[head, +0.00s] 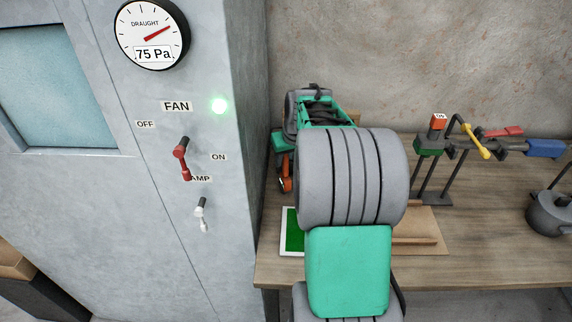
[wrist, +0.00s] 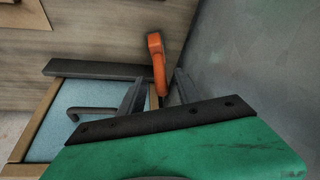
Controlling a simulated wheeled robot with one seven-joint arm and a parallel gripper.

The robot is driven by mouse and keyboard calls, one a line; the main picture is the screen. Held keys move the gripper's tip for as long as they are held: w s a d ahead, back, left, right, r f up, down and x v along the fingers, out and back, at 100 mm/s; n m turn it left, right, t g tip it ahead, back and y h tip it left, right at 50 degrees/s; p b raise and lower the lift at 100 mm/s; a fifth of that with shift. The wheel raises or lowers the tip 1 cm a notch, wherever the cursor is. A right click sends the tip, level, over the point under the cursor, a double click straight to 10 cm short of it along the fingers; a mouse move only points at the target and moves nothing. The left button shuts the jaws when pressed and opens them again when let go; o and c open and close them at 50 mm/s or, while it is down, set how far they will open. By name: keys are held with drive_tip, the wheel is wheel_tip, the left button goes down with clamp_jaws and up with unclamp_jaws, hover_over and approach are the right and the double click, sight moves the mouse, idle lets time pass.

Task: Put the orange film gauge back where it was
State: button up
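The orange film gauge (wrist: 157,62) has a rounded, hooked top and a narrow lower part in the wrist view. Its lower end lies between the two dark fingers of my gripper (wrist: 162,80). A gap shows at the fingers, so they look open; I cannot tell whether either touches the gauge. In the head view a small orange piece (head: 286,183), which looks like the gauge, shows beside the grey cabinet, left of my arm. My arm hides most of the gripper there.
The grey cabinet (head: 225,250) stands close on the left, with a red fan lever (head: 182,160). On the wooden bench (head: 480,245) are a green-topped tray (head: 291,243), a rack with coloured handles (head: 428,155) and a dark pot (head: 550,212). The bench front right is clear.

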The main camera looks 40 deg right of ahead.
drive_tip(key=b+v, duration=0.1)
drive_tip(key=v, duration=0.7)
drive_tip(key=shift+s+r, duration=0.15)
drive_tip(key=shift+a, duration=0.1)
drive_tip(key=shift+c, duration=0.4)
idle(0.4)
